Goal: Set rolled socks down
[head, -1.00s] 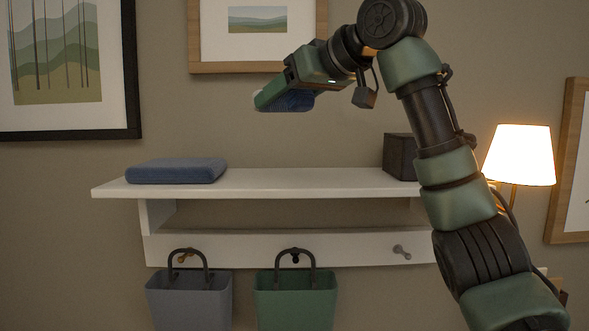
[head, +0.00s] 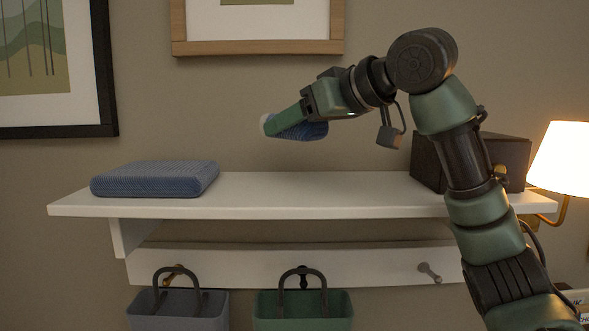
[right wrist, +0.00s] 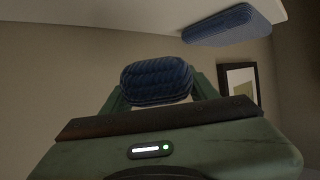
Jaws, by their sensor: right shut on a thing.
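The rolled socks (head: 303,131) are a blue ribbed bundle. My right gripper (head: 285,122) is shut on them and holds them in the air above the white shelf (head: 300,190), apart from its top. In the right wrist view the socks (right wrist: 157,80) sit between the green fingers (right wrist: 160,92). A folded blue cloth (head: 155,178) lies on the left part of the shelf, to the left of the held socks; it also shows at the upper right of the right wrist view (right wrist: 228,25). My left gripper is in no view.
A dark box (head: 425,165) stands at the shelf's right end, partly behind my right arm. A lit lamp (head: 565,158) is at the far right. Grey (head: 180,312) and green (head: 300,312) baskets hang from pegs below. The shelf's middle is clear.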

